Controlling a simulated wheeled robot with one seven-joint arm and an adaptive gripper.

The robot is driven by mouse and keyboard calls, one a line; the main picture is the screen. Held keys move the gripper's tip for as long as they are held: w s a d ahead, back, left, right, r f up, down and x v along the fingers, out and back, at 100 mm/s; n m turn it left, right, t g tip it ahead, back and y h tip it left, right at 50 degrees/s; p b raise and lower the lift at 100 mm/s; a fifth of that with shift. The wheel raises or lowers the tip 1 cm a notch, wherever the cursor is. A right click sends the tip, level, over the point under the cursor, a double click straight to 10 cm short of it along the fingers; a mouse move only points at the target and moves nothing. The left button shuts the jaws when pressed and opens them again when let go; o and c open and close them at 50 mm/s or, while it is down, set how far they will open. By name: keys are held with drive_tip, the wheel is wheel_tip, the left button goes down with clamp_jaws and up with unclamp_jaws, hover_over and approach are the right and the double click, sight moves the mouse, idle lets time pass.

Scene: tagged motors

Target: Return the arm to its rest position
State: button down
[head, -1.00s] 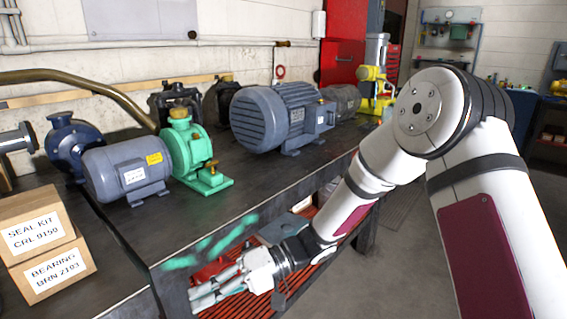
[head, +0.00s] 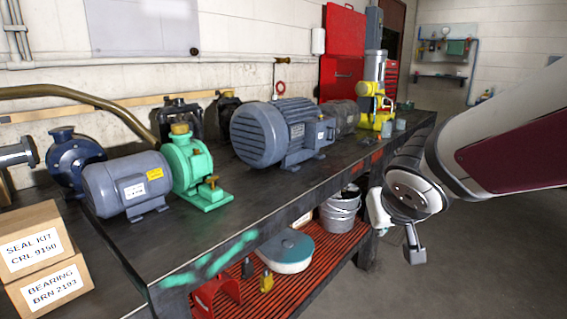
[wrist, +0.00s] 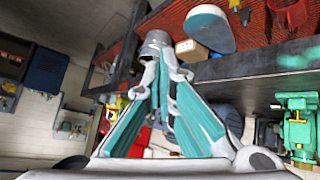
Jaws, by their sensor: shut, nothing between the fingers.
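My arm reaches in from the right edge of the head view, over the floor and to the right of the workbench's front edge. Its lower end hangs clear of the bench, and my gripper's fingers are hidden or unclear there. In the wrist view my gripper (wrist: 163,68) shows its teal-lined fingers drawn together at the tips. It is shut, with nothing held between the fingers. The wrist picture is turned over, with the lower shelf at the top.
The dark workbench (head: 330,178) carries a grey-blue motor (head: 127,184), a green pump (head: 190,165), a large ribbed motor (head: 272,132) and two labelled boxes. The red slatted lower shelf (head: 315,262) holds a teal-topped item (head: 287,247) and a metal bucket (head: 341,212). Open floor lies right.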

drive_tip(key=s+d+m+g+h, duration=0.1)
drive_tip(key=s+d+g, duration=0.1)
drive_tip(key=s, duration=0.6)
drive_tip(key=s+d+m+g, duration=0.1)
drive_tip(key=s+d+g, duration=0.15)
drive_tip(key=s, duration=0.45)
drive_tip(key=s+a+f+n+g+y, duration=0.1)
drive_tip(key=s+a, duration=0.1)
drive_tip(key=s, duration=0.5)
drive_tip(key=s+a+f+g+y, duration=0.2)
drive_tip(key=s, duration=0.5)
wheel_tip(320, 180, up, 16)
drive_tip(key=t+p, duration=0.3)
drive_tip(key=p, duration=1.1)
drive_tip(key=shift+s+d, duration=0.15)
drive_tip(key=shift+s, duration=0.25)
